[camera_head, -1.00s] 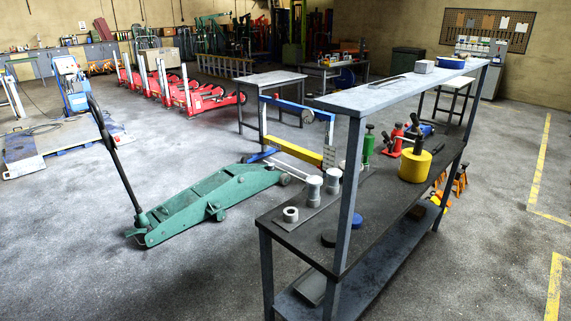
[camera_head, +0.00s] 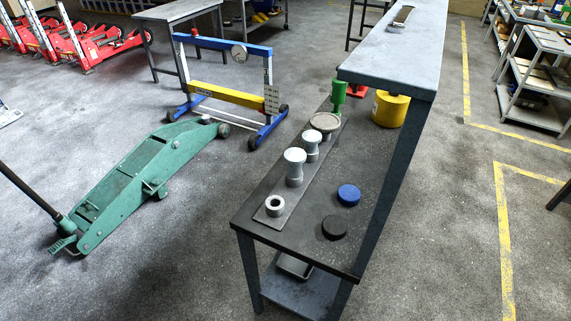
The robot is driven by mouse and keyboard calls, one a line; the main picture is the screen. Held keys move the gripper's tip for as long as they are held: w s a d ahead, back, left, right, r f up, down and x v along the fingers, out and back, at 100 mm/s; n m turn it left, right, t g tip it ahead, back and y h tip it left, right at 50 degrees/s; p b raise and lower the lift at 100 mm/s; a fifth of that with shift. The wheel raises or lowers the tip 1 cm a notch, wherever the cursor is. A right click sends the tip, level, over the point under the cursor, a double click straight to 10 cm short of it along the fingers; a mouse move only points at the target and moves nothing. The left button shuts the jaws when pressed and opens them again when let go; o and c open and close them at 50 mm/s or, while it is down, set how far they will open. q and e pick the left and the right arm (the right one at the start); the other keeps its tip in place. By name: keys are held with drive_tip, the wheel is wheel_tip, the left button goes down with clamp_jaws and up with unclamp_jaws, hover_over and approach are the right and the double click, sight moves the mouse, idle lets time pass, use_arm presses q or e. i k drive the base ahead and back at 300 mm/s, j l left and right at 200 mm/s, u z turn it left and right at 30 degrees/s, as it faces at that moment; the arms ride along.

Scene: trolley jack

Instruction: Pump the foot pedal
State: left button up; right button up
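A long green trolley jack (camera_head: 135,182) stands on the grey floor at the left. Its dark handle (camera_head: 28,190) slants up and out of the picture on the left. A small green ribbed foot pedal (camera_head: 63,244) sticks out at the near end of the jack, close to the foot of the handle. Neither of my grippers shows in the head view.
A dark workbench (camera_head: 290,219) with a raised grey shelf (camera_head: 395,50) stands right of the jack, holding grey cylinders, a blue disc (camera_head: 348,195) and a yellow cylinder (camera_head: 389,108). A blue and yellow frame (camera_head: 226,93) stands behind. Floor in front of the jack is clear.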

sight(61, 244)
drive_tip(key=i+j+z, duration=0.2)
drive_tip(key=j+z, duration=0.2)
drive_tip(key=j, duration=0.15)
drive_tip(key=u, duration=2.25)
drive_tip(key=i+j+z, duration=0.15)
drive_tip(key=i+j, duration=0.55)
drive_tip(key=i, duration=0.15)
drive_tip(key=i+j+z, duration=0.1)
drive_tip(key=i+j, duration=0.7)
drive_tip(key=i+j+z, duration=0.15)
drive_tip(key=i+j, duration=0.6)
drive_tip(key=j, duration=0.15)
